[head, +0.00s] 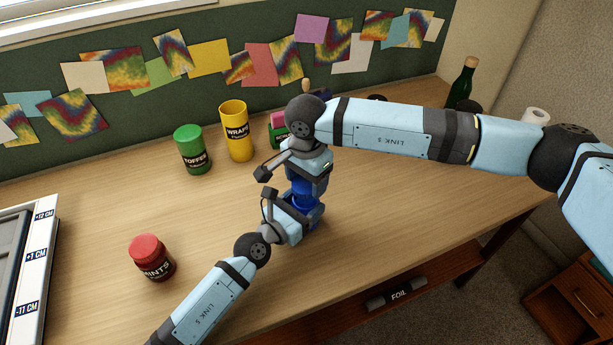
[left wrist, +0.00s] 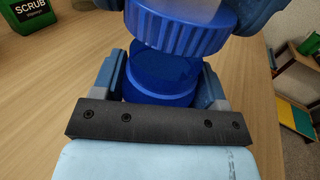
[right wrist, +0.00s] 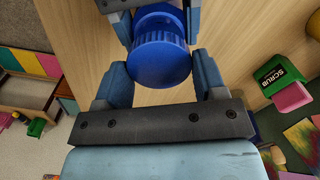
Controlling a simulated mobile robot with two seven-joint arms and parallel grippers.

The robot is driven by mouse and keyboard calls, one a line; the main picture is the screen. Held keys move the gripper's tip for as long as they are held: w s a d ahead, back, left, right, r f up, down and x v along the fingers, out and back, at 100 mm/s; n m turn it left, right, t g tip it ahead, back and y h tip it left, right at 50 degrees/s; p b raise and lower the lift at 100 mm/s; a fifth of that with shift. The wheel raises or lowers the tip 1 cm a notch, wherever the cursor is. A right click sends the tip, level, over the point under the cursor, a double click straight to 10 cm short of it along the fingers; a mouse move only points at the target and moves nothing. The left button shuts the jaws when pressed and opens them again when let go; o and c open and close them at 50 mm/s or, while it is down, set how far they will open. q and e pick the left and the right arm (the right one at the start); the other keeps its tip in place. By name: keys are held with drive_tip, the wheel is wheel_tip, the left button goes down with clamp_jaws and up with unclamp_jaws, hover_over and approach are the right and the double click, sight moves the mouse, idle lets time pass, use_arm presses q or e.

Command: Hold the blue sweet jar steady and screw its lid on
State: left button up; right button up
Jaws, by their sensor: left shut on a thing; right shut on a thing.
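The blue sweet jar (head: 303,201) stands on the desk, mostly hidden by my arms in the head view. My left gripper (head: 307,216) is shut around the jar body (left wrist: 160,82) from the near side. The blue lid (left wrist: 180,30), with a ribbed edge, is over the jar's mouth in the left wrist view. My right gripper (right wrist: 163,80) is shut on the lid, with a finger on each side of it; its flat top (right wrist: 158,66) faces the right wrist camera. I cannot tell whether the lid touches the jar or its thread.
A red mints jar (head: 152,258) is at front left. A green scrub box (right wrist: 278,75) is behind the grippers. A dark bottle (head: 463,84) stands far right.

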drive_tip(key=shift+f, duration=0.85)
drive_tip(key=shift+f, duration=0.6)
use_arm(q)
clamp_jaws()
use_arm(e)
drive_tip(key=m, duration=0.6)
drive_tip(key=shift+s+m, duration=0.1)
drive_tip(key=shift+m, duration=0.2)
drive_tip(key=o, duration=0.9)
drive_tip(key=shift+r, duration=0.1)
